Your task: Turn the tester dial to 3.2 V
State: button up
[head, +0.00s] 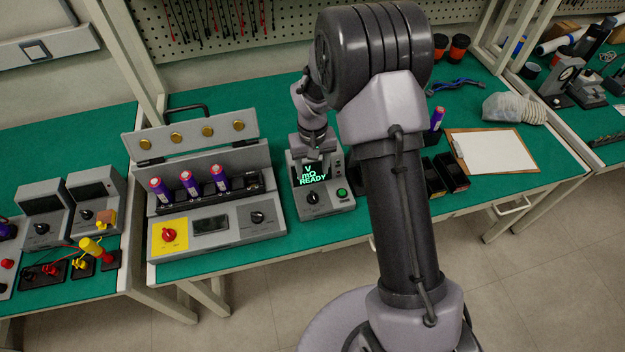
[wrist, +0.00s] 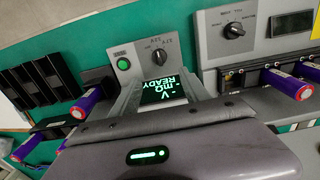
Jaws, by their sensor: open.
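The grey tester (head: 325,209) stands on the green bench top, with a lit screen (head: 312,174) showing "V", "mΩ" and "READY". Its black dial (head: 313,198) sits on the front panel below the screen, left of a green button (head: 341,193). The dial also shows in the wrist view (wrist: 159,57), where the tester appears upside down; the small marks around it are too blurred to read surely. My gripper (head: 314,158) is open above the tester's screen area, apart from the dial. In the wrist view, its fingers (wrist: 162,92) frame the screen.
Left of the tester is a larger grey unit (head: 265,232) with purple cells (head: 190,183), a raised lid (head: 200,137) and a red knob on yellow (head: 168,235). Black bins (head: 451,172), a purple cell (head: 437,119) and a clipboard (head: 492,152) lie to the right.

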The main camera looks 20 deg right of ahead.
notch_tip(320, 180, up, 6)
jog(key=shift+f+p, duration=0.25)
jog(key=shift+p, duration=0.2)
